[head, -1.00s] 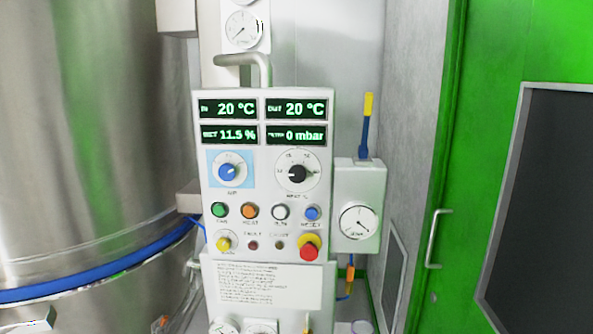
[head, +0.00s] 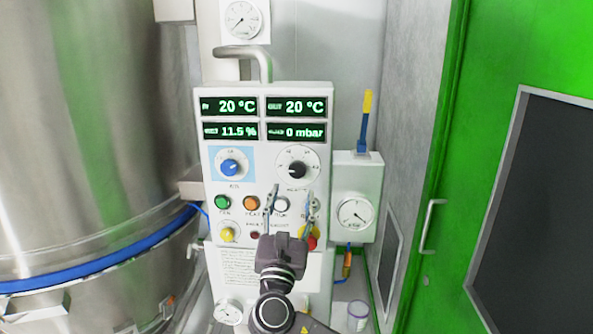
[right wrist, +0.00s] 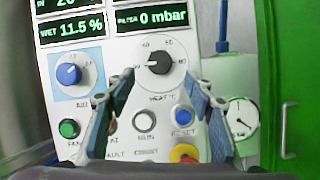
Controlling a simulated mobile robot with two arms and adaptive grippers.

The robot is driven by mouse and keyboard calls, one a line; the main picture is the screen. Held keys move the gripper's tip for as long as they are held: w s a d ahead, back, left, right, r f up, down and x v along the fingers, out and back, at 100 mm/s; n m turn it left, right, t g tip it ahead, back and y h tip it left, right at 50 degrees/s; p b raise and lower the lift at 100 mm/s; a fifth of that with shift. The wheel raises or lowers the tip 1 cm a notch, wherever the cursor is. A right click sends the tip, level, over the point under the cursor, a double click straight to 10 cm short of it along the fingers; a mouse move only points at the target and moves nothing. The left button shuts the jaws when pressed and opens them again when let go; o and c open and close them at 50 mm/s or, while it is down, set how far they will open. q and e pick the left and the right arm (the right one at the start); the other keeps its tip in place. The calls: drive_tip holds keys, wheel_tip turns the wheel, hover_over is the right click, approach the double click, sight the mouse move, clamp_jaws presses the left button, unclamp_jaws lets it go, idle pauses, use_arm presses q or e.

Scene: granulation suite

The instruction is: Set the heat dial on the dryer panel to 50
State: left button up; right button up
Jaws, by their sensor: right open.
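The dryer panel (head: 328,130) is a white upright box facing me. Its heat dial (head: 297,170) is a black knob on a round white scale, right of a blue knob. The knob's pale pointer mark seems to point left; the scale numbers are too small to read surely. My right gripper (head: 290,196) is open and empty, its fingertips pointing up just below the dial. In the right wrist view the dial (right wrist: 159,63) shows whole, above and between the spread fingers (right wrist: 158,84), apart from them. My left gripper is not in view.
The blue knob (head: 231,167) sits left of the dial. Green (head: 222,202), orange and white buttons lie below, with the blue button and red stop partly behind my fingers. A gauge box (head: 357,214) adjoins on the right. A steel vessel (head: 90,120) fills the left.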

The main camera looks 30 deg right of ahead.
sight(297, 172)
drive_tip(key=p+x, duration=0.3)
drive_tip(key=x, duration=0.4)
drive_tip(key=shift+w+d+r, duration=0.2)
drive_tip(key=shift+w+r, duration=0.05)
drive_tip(key=shift+w, duration=0.05)
drive_tip(key=shift+c, duration=0.3)
drive_tip(key=c, duration=1.1)
drive_tip(key=shift+f, duration=0.1)
